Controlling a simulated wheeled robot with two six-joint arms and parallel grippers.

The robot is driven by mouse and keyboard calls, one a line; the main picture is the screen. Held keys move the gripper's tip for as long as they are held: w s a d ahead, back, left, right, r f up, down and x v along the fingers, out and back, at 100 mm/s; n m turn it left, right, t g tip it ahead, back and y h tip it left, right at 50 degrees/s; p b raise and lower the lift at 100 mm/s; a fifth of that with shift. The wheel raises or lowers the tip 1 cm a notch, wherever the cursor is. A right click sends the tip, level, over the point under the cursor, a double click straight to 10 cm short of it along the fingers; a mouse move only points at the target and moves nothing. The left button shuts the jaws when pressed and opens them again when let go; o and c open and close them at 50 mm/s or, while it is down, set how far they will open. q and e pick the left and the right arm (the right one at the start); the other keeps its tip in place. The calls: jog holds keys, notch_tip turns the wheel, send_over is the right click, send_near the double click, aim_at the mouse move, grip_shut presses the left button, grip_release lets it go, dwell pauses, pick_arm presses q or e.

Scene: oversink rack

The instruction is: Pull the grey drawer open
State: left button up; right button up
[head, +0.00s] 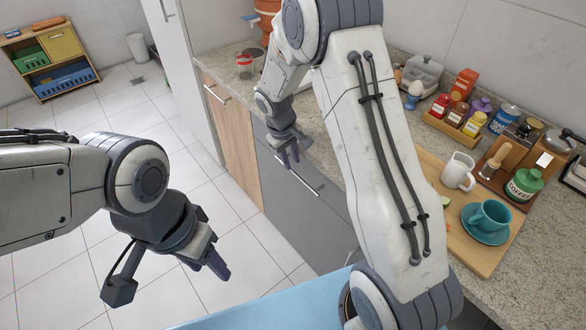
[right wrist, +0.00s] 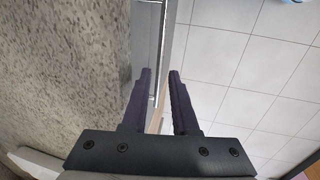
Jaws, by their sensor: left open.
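The grey drawer (head: 322,222) is in the cabinet front below the stone counter, at the middle of the head view. Its front looks flush with the cabinet. A thin metal handle (head: 306,184) runs along its upper part. My right gripper (head: 290,158) is at the handle's far end, pointing down. In the right wrist view my right gripper (right wrist: 159,75) has its fingers apart, with the drawer front's edge and what looks like the handle between them. Contact cannot be told. My left gripper (head: 213,266) is open and empty over the floor, away from the drawer.
A wooden cabinet door (head: 232,130) with its own handle adjoins the drawer. The counter holds a wooden board (head: 480,258) with a teal cup and white mug, and a spice tray (head: 455,130). A light-blue surface (head: 270,305) lies in front. The tiled floor at left is clear.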

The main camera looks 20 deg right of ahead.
aim_at(294, 173)
jog(key=f, duration=0.3)
jog(key=d+f, duration=0.1)
jog(key=shift+w+f, duration=0.15)
jog(key=shift+f, duration=0.25)
grip_shut()
jog(key=shift+a, duration=0.1)
dwell(1.0)
